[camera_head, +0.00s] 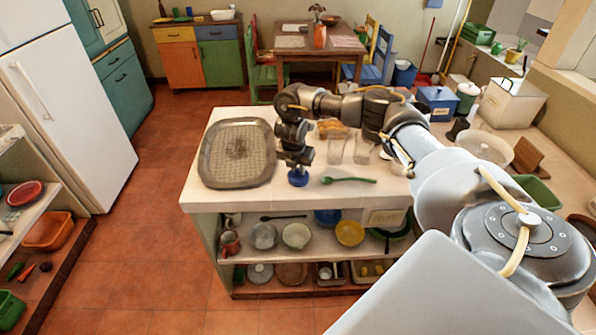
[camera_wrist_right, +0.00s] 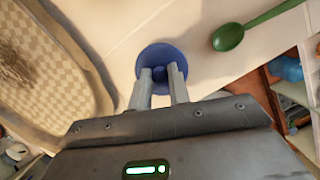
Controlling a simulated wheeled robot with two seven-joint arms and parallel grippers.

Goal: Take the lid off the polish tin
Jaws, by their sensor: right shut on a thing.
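The polish tin's round blue lid (camera_head: 298,179) is on the white counter, near its front edge, right of the woven tray. My right gripper (camera_head: 296,166) points straight down over it. In the right wrist view the lid (camera_wrist_right: 150,56) is a blue disc with a small knob (camera_wrist_right: 159,74) in its middle. The fingers of my right gripper (camera_wrist_right: 160,76) are shut on this knob. The tin's body is hidden under the lid, so I cannot tell whether lid and tin touch. My left gripper is in neither view.
A large woven tray (camera_head: 238,153) lies to the left. A green spoon (camera_head: 348,180) lies just to the right, near the front edge. Clear containers (camera_head: 336,150) stand behind. Bowls (camera_head: 296,235) and other dishes fill the shelf below. Bare counter (camera_head: 330,198) shows along the front.

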